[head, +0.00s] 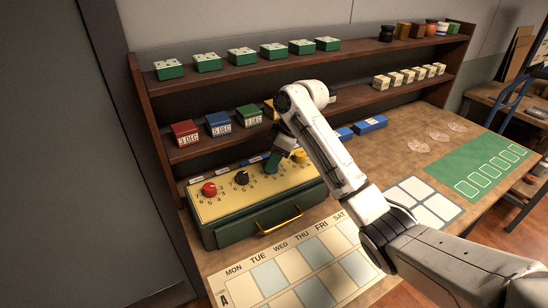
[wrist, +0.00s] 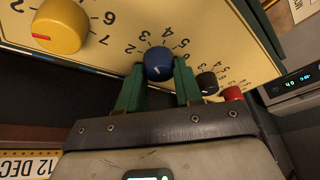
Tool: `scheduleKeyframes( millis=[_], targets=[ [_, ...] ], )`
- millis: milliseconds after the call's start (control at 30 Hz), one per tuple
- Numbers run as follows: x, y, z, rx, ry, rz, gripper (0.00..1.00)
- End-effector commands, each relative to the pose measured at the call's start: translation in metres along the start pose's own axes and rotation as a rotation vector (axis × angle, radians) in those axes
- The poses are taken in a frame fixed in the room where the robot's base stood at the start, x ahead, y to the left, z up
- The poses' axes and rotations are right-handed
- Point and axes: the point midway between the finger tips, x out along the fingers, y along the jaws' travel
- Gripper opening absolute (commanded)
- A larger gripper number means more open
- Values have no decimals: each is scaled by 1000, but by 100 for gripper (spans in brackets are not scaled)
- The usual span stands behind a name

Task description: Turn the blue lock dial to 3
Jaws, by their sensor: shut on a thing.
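The blue lock dial (wrist: 158,63) sits on the yellow numbered panel (wrist: 225,25) in the wrist view. The green fingers of my gripper (wrist: 158,84) are on both sides of it, shut on it. A short pale mark shows on the dial's near side. Small numbers ring the dial, but I cannot tell exactly which one the mark lines up with. In the head view my gripper (head: 272,164) reaches down onto the panel of the green lock box (head: 225,233) and hides the blue dial there.
A red dial (head: 209,189) and a black dial (head: 242,178) are left of my gripper, and a yellow dial (head: 299,157) is right of it. A shelf (head: 215,141) with coloured date blocks stands behind. A calendar mat (head: 290,265) lies in front of the box.

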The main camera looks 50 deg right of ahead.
Motion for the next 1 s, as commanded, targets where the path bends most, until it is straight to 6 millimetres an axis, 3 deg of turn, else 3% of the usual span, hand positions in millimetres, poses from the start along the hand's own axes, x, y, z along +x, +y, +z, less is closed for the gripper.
scheduleKeyframes(
  millis=[533,567,800,1000],
  targets=[
    [0,0,0,-25,-1,-10,4],
    [0,0,0,-25,-1,-10,38],
    [0,0,0,-24,-1,-10,60],
    [0,0,0,-24,-1,-10,60]
  ],
)
